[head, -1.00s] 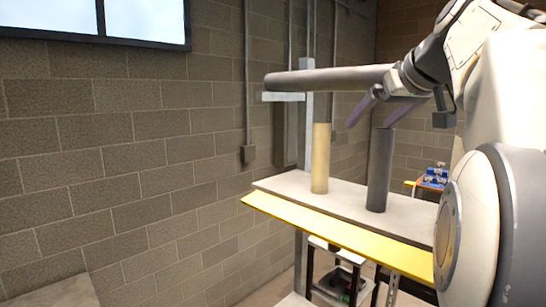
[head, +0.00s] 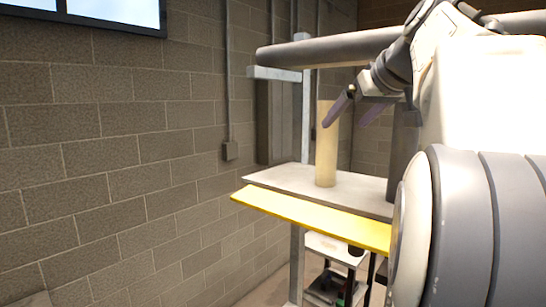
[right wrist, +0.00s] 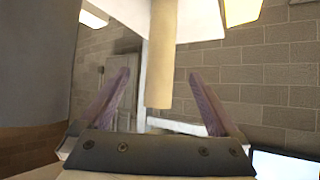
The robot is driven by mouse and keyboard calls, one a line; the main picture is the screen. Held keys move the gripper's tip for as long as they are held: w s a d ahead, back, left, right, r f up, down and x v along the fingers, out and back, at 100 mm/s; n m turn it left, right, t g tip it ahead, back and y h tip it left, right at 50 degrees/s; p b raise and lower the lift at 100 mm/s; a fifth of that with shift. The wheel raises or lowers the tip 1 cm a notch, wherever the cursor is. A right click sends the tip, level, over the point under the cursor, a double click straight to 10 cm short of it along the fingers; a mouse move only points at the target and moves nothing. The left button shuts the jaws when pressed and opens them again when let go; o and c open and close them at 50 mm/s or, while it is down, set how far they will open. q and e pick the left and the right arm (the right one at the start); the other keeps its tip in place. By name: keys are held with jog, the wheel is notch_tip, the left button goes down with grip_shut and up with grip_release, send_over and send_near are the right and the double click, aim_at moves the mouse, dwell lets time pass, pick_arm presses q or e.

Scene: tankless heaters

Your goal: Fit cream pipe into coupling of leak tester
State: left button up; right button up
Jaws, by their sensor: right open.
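The cream pipe (head: 326,160) stands upright on the grey top of a shelf with a yellow front edge. My right gripper (head: 346,118) is open and empty. Its left purple finger overlaps the upper part of the cream pipe in the head view. In the right wrist view the cream pipe (right wrist: 161,60) shows between the two spread fingers of the gripper (right wrist: 160,92), and I see no contact. My left gripper is not in view. I cannot make out the leak tester or its coupling.
A dark grey pipe (head: 404,150) stands right of the cream one, partly hidden by my right arm. A long horizontal grey pipe (head: 320,50) on a post bracket crosses above the shelf (head: 285,178). A block wall (head: 110,150) is behind. The shelf's left end is clear.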

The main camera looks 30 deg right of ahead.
aim_at(332, 147)
jog(key=w+f, duration=0.1)
jog(key=f, duration=0.1)
jog(key=w+f, duration=0.2)
jog(key=w+d+f, duration=0.1)
jog(key=f, duration=0.1)
jog(key=shift+w+b, duration=0.15)
jog(key=shift+b, duration=0.2)
jog(key=shift+w+f+p, duration=0.1)
jog(key=shift+w+p, duration=0.2)
jog(key=shift+p, duration=0.05)
jog(key=p+x, duration=0.2)
jog(key=x, duration=0.1)
jog(key=shift+w, duration=0.3)
jog(key=shift+w+f, duration=0.35)
jog(key=shift+f, duration=0.1)
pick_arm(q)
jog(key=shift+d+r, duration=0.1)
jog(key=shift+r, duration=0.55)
pick_arm(e)
grip_shut()
